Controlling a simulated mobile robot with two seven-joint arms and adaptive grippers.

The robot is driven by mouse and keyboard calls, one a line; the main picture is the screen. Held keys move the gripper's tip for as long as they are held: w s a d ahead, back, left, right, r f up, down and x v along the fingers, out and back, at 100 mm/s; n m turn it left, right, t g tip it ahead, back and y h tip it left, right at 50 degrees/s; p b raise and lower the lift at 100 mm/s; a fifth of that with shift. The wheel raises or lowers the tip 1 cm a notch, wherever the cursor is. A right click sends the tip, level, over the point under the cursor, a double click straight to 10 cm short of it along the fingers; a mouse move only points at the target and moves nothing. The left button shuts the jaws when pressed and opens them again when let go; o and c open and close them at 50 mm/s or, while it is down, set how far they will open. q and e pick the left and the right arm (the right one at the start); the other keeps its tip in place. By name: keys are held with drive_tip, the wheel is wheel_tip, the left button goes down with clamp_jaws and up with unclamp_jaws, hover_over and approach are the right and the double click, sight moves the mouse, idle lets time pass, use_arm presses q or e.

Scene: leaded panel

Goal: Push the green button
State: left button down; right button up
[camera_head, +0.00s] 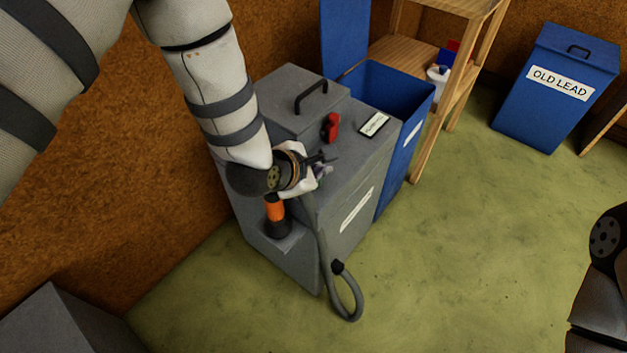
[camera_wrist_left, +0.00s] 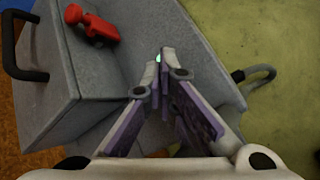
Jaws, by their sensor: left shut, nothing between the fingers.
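The green button (camera_wrist_left: 158,57) shows in the left wrist view as a small pale green spot on the grey cabinet, just beyond my fingertips. Its rest is hidden by the fingers, and I cannot tell whether they touch it. In the head view I cannot make out the button; my arm and gripper cover that area. My left gripper (camera_head: 324,164) is shut and empty, over the grey cabinet (camera_head: 372,160). It also shows in the left wrist view (camera_wrist_left: 159,78), fingers pointing at the cabinet's top. My right gripper is out of view.
A red handle (camera_head: 331,127) and a raised box with a black handle (camera_head: 311,96) are on the cabinet. A grey hose (camera_head: 324,245) hangs at its front, near an orange-and-black item (camera_head: 276,211). An open blue bin (camera_head: 407,92) adjoins.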

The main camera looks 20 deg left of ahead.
use_arm(q)
drive_tip(key=shift+f, duration=0.55)
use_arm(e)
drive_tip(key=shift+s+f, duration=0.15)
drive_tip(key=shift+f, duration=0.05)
use_arm(q)
drive_tip(key=shift+r+p, duration=0.45)
drive_tip(key=shift+r, duration=0.55)
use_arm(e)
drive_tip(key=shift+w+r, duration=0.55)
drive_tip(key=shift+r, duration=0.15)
use_arm(q)
wheel_tip(320, 180, up, 6)
drive_tip(key=p, duration=0.3)
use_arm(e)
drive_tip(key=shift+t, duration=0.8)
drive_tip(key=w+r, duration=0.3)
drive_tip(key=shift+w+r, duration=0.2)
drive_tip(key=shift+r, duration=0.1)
